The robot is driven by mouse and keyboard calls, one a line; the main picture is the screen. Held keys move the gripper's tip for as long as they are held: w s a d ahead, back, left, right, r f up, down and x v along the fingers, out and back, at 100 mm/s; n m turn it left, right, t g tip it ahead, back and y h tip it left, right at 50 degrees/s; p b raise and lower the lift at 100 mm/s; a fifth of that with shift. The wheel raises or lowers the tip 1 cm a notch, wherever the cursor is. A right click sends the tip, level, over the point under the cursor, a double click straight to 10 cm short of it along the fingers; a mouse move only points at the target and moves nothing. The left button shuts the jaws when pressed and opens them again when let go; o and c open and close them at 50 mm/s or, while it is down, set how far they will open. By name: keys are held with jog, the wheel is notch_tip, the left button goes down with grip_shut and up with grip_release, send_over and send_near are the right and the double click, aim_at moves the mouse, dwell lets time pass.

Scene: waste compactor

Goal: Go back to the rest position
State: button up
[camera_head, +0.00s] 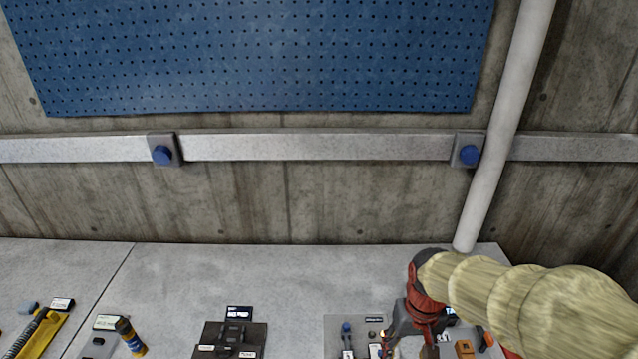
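My arm comes in from the right with a tan ribbed sleeve and a red and black wrist. My gripper (392,341) is low in the head view at the lower right, above or in front of a small grey panel (339,326) on the grey bench (190,283). Its fingers are small, dark and partly cut off by the bottom edge. I cannot tell whether they are open or shut, or whether they touch the panel.
A dark device (232,335) stands left of the panel. A dark and yellow cylinder (131,338) and a yellow tool (45,330) are further left. Orange items (465,348) lie beside my wrist. A white pipe (506,110) rises at the back right. The bench's back strip is clear.

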jog(key=s+r+t+b, duration=0.5)
jog(key=s+b, duration=0.4)
jog(key=shift+s+r, duration=0.35)
jog(key=shift+r, duration=0.05)
dwell(1.6)
